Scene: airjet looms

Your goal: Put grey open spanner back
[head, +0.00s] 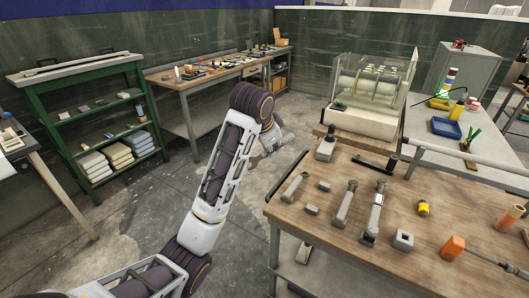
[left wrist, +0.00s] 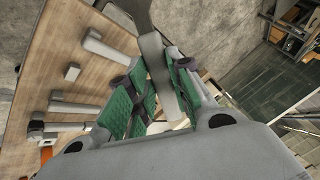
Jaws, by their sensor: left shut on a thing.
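My left gripper (head: 270,143) is held over the floor gap to the left of the near wooden workbench in the head view, mostly behind my own arm. In the left wrist view its green-padded fingers (left wrist: 152,82) are shut on a flat grey metal tool, which I take to be the grey open spanner (left wrist: 153,50). The spanner runs up between the fingers and out of the picture's top edge. Its far end is cut off there. My right gripper is not in view.
The near workbench (head: 300,217) carries several grey tools and small blocks, a square grey block (head: 403,240), a yellow piece (head: 423,207) and an orange-handled tool (head: 453,247). A green shelf (head: 40,80) and a back bench (head: 165,82) stand left. Bare floor lies between.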

